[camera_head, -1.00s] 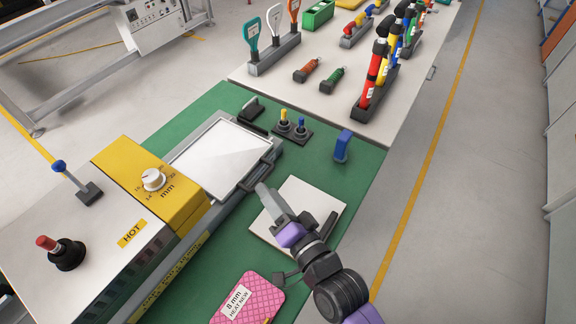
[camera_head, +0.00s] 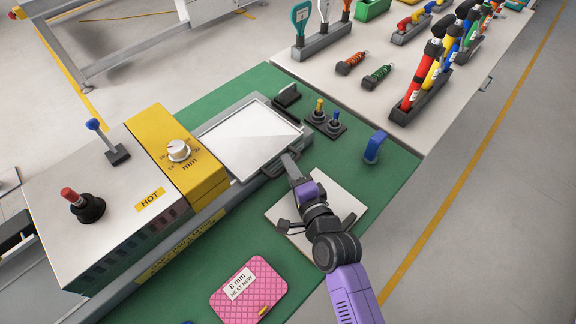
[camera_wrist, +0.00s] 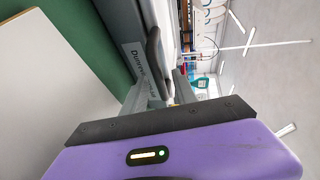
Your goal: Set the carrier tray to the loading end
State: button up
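The carrier tray (camera_head: 250,140) is a pale flat plate in a grey frame, lying on the rails beside the yellow end of the heater machine. A dark handle (camera_head: 272,170) sits on its near right side; the handle also shows in the wrist view (camera_wrist: 153,45). My gripper (camera_head: 288,158) is at this handle, reaching in from the lower right. In the wrist view my two grey fingers (camera_wrist: 168,85) stand apart, with a gap between them.
The heater machine (camera_head: 110,215) with a dial, a blue-tipped lever (camera_head: 105,140) and a red knob (camera_head: 80,203) stands left. A white board (camera_head: 335,190) lies under my arm. A pink pad (camera_head: 248,292), blue block (camera_head: 375,147) and small switches (camera_head: 326,117) sit on the green top.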

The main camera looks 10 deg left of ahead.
jog(key=shift+w+a+f, duration=0.1)
jog(key=shift+w+a, duration=0.25)
jog(key=shift+w, duration=0.15)
grip_shut()
dwell(1.2)
